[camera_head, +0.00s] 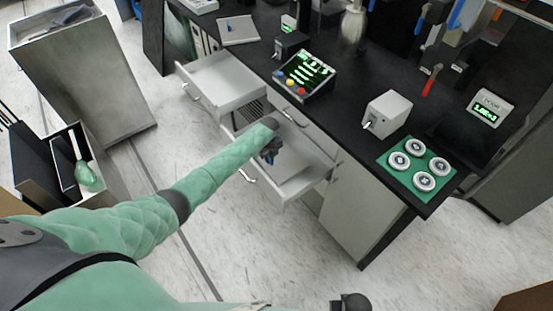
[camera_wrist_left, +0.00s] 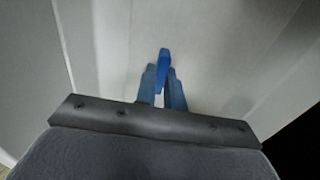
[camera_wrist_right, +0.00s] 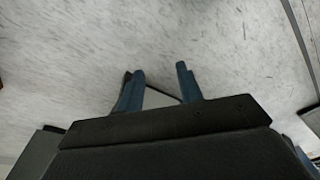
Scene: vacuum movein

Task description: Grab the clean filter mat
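My left gripper (camera_head: 268,160) reaches down into the open lower drawer (camera_head: 300,185) of the black-topped bench. In the left wrist view its two blue fingers (camera_wrist_left: 162,72) are close together, with a narrow, brighter blue piece (camera_wrist_left: 163,58) between their tips. The fingers look shut on it. I cannot tell from its shape whether this piece is the filter mat; nothing else in view is clearly that mat. The pale drawer floor (camera_wrist_left: 210,45) shows behind it. My right gripper (camera_wrist_right: 160,72) is open and empty above the pale floor.
An upper drawer (camera_head: 225,85) also stands open, left of the lower one. The bench top (camera_head: 345,85) holds a control box (camera_head: 303,78), a small grey box (camera_head: 387,112) and a green mat (camera_head: 398,180) with several round metal pieces. A metal cabinet (camera_head: 85,80) stands left. Floor between is clear.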

